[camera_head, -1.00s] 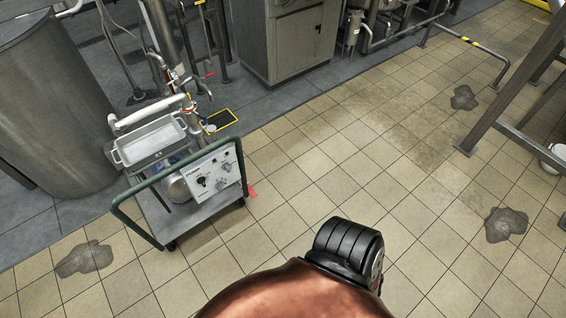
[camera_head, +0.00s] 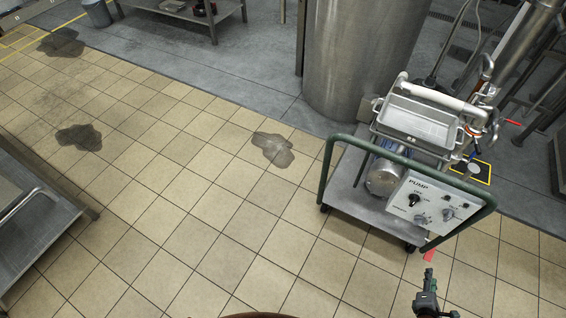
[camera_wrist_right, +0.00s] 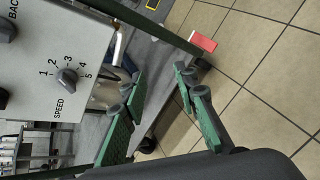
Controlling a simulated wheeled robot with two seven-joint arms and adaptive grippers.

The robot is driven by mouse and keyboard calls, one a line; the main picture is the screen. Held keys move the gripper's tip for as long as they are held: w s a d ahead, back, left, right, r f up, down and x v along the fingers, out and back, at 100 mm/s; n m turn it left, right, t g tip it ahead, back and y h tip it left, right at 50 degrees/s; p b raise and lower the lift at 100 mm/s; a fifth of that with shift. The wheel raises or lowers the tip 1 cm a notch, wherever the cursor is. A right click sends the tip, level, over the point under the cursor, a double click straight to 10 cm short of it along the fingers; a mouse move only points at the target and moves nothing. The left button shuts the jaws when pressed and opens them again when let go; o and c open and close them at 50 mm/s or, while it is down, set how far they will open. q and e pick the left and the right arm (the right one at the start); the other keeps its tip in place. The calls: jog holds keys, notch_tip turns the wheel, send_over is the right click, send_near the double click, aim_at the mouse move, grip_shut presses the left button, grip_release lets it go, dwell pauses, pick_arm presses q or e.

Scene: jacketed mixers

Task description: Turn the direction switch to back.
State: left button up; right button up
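The pump cart's white control panel (camera_head: 432,204) carries several dark knobs and small marks in the head view. In the right wrist view the panel (camera_wrist_right: 35,45) fills the upper left, turned on its side. It shows the word BACK (camera_wrist_right: 69,11) at the top edge and a grey SPEED knob (camera_wrist_right: 67,77) numbered 1 to 5. The direction switch and its setting cannot be made out clearly. My right gripper (camera_head: 427,288) is in front of and below the panel, apart from it. In the wrist view its green fingers (camera_wrist_right: 160,84) are spread and empty. My left gripper is not in view.
The cart has a green rail (camera_head: 334,160) and a metal tray (camera_head: 418,122) on top. A red piece (camera_head: 429,256) lies by its lower front corner. A large steel vessel (camera_head: 362,60) stands behind. The tiled floor left of the cart is open, with dark puddles (camera_head: 272,149).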

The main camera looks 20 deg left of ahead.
jog(key=w+a+r+n+t+b, duration=0.25)
jog(key=w+r+n, duration=0.3)
jog(key=r, duration=0.35)
jog(key=n+t+b, duration=0.3)
jog(key=n, duration=0.1)
send_near(448, 219)
jog(key=x, duration=0.2)
jog(key=shift+n+x, duration=0.25)
jog(key=shift+x, duration=0.75)
jog(key=b+x, duration=0.1)
jog(key=x, duration=0.3)
jog(key=shift+w, duration=0.4)
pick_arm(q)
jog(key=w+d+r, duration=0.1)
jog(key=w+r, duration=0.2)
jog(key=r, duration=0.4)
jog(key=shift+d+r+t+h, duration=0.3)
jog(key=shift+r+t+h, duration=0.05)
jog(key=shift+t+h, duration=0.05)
pick_arm(e)
jog(key=shift+w+d+h, duration=0.15)
jog(key=shift+w+h, duration=0.15)
jog(key=shift+w, duration=0.05)
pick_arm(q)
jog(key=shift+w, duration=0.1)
pick_arm(e)
jog(key=shift+c, duration=0.3)
grip_shut()
